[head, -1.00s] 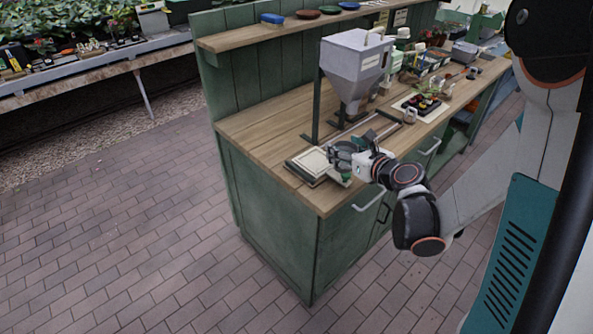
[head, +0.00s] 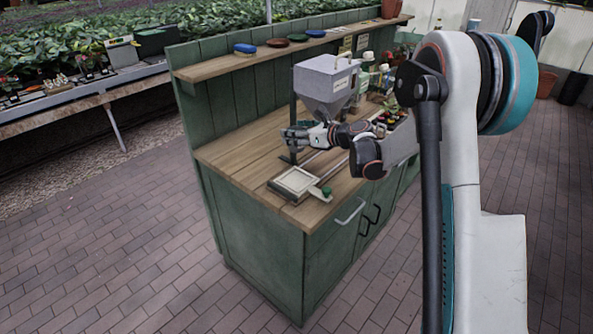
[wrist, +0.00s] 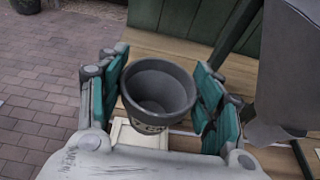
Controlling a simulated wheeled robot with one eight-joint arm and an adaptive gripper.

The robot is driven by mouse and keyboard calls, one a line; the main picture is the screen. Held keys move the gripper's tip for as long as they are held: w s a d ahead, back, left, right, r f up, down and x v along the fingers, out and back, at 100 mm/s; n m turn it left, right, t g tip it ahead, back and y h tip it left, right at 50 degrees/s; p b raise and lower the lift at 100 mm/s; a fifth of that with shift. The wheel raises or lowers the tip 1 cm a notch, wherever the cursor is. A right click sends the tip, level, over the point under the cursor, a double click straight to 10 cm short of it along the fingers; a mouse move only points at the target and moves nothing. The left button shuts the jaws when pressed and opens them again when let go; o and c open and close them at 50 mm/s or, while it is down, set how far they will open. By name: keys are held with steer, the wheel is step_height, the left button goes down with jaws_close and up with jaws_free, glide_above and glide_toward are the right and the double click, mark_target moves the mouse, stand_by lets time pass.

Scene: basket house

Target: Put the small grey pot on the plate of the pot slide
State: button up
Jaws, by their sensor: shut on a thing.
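My gripper (head: 298,138) is shut on the small grey pot (wrist: 158,78), whose open top and empty inside face the wrist camera. Teal finger pads press on both sides of it. In the head view the pot is hard to make out among the fingers. The pot slide's square pale plate (head: 297,181) lies bare near the counter's front left corner, with a green knob (head: 327,191) at its right. The gripper appears above and behind the plate. In the wrist view part of the plate (wrist: 124,134) shows below the pot, partly hidden by it.
A grey hopper (head: 326,82) on a dark post stands close behind my gripper; it also looms at the right of the wrist view (wrist: 290,65). Rails run from the plate towards the hopper. The wooden counter (head: 235,155) is clear at the left.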

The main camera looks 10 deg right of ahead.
step_height(320, 180, down, 13)
steer(key=b, duration=0.3)
steer(key=shift+f+b, duration=0.2)
steer(key=shift+b, duration=0.1)
steer(key=o, duration=0.8)
steer(key=shift+c, duration=0.2)
steer(key=shift+r, duration=0.1)
steer(key=shift+s+r+p, duration=0.1)
steer(key=shift+r+p, duration=0.1)
steer(key=shift+p, duration=0.1)
steer(key=p+v, duration=0.2)
steer(key=v, duration=0.9)
steer(key=shift+s+d, duration=0.25)
steer(key=shift+s, duration=0.1)
